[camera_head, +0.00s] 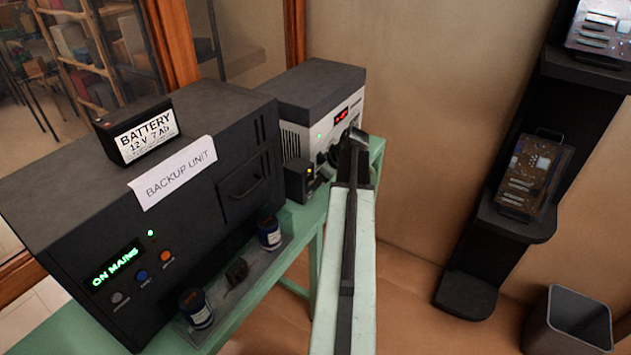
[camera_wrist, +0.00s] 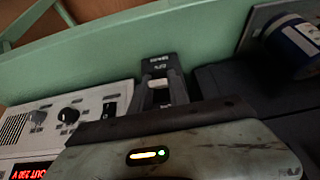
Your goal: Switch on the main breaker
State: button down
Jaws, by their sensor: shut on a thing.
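My gripper (camera_head: 354,143) reaches in from the bottom in the head view, its tip in front of the white-faced unit. In the wrist view, the dark fingers of my gripper (camera_wrist: 160,93) close around a small pale piece (camera_wrist: 159,83), which looks like a switch lever. The lever is in front of a dark panel (camera_wrist: 158,63) with small white lettering too blurred to read; this looks like the breaker. A small dark box (camera_head: 299,181) with a yellow light stands between the units in the head view. The fingers partly hide the lever, so I cannot tell its position.
A black backup unit (camera_head: 232,120) reads "ON MAINS", with a battery (camera_head: 136,132) on top. A white-faced unit (camera_head: 322,140) with red display stands behind. Blue cans (camera_head: 195,309) sit on a front tray (camera_head: 262,272). A shelf (camera_head: 515,225) and bin (camera_head: 568,322) stand right.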

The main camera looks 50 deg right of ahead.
jog(key=shift+w+a, duration=0.15)
jog(key=shift+a, duration=0.05)
jog(key=c, duration=1.3)
grip_release()
jog(key=shift+o, duration=0.3)
jog(key=shift+d, duration=0.1)
jog(key=p+v, duration=0.6)
jog(key=v, duration=0.1)
jog(key=shift+s+r+p, duration=0.3)
jog(key=shift+p, duration=0.1)
